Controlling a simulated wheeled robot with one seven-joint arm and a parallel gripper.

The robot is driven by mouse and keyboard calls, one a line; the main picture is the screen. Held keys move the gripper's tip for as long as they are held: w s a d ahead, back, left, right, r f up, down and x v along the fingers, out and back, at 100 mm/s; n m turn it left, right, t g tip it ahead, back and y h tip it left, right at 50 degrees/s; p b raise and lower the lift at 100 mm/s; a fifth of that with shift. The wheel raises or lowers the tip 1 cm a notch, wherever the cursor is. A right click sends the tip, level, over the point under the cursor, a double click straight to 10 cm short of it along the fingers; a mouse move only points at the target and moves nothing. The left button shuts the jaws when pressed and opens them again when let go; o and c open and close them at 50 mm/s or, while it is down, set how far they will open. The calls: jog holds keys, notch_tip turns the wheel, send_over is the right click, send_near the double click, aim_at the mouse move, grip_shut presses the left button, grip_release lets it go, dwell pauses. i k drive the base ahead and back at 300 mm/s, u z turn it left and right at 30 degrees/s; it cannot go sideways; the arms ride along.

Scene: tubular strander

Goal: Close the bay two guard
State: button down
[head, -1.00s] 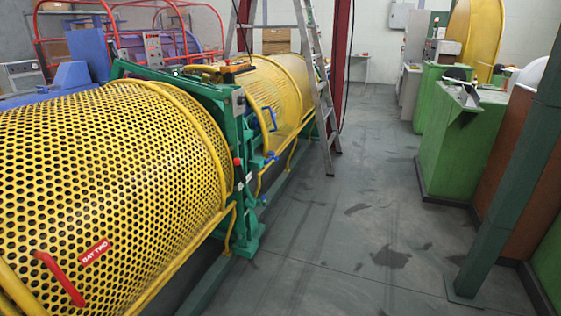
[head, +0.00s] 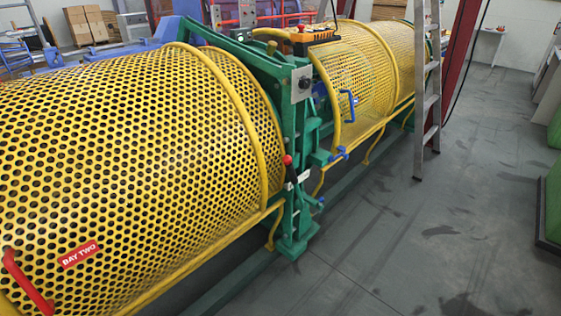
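The bay two guard (head: 150,150) is a curved yellow perforated cover filling the left of the head view. It carries a red "BAY TWO" label (head: 80,254) and a red handle (head: 27,284) at the lower left. The cover comes down over the front of the machine, with its lower yellow rail just above the dark gap by the green base beam. Its left end is cut off by the frame, so I cannot tell whether it is fully shut. My gripper is not in view.
A green frame (head: 297,150) stands at the guard's right end, with a second yellow guard (head: 365,75) beyond it. A stepladder (head: 427,90) and a dark red post (head: 462,60) stand at the right. The grey floor (head: 400,250) in front is clear.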

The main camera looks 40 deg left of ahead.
aim_at(68, 261)
jog(key=u, duration=0.45)
jog(key=i, duration=0.95)
jog(key=u, duration=1)
jog(key=i, duration=0.4)
jog(key=u, duration=0.25)
